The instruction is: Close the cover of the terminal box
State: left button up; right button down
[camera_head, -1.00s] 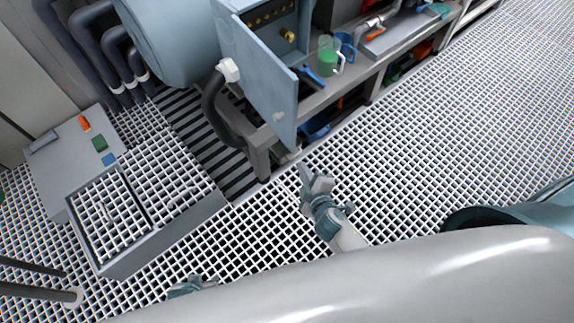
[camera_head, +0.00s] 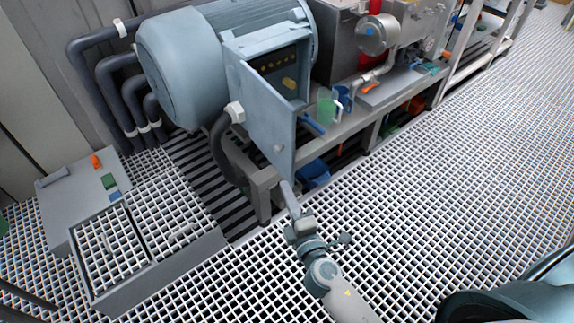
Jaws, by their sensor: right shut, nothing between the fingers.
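The terminal box (camera_head: 283,62) is a blue-grey box on the side of a large motor (camera_head: 180,70). Its front is open and a row of brass-coloured terminals (camera_head: 287,84) shows inside. Its cover (camera_head: 258,115) stands swung out at the left edge of the box, with a small round knob near its lower right corner. My right gripper (camera_head: 290,196) is shut and empty. Its tip is just below the cover's lower right corner; I cannot tell whether they touch. My left gripper does not show.
A bench frame (camera_head: 352,128) carries the motor, a green-filled beaker (camera_head: 325,106) and a blue mug (camera_head: 343,98). A thick dark cable (camera_head: 220,150) hangs left of the cover. A grey platform (camera_head: 75,205) lies at the left. The grating floor at the right is clear.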

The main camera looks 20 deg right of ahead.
jog(key=shift+w, duration=0.1)
jog(key=p, duration=0.2)
send_near(279, 149)
jog(key=w+a, duration=0.3)
jog(key=w, duration=0.1)
jog(key=d, duration=0.1)
jog(key=w+d, duration=0.1)
jog(key=d, duration=0.1)
jog(key=shift+w, duration=0.15)
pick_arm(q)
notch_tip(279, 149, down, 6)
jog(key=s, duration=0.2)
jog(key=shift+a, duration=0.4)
pick_arm(e)
jog(key=shift+w+d+f, duration=0.1)
jog(key=shift+w+d, duration=0.05)
jog(key=shift+d, duration=0.4)
jog(key=shift+d, duration=0.1)
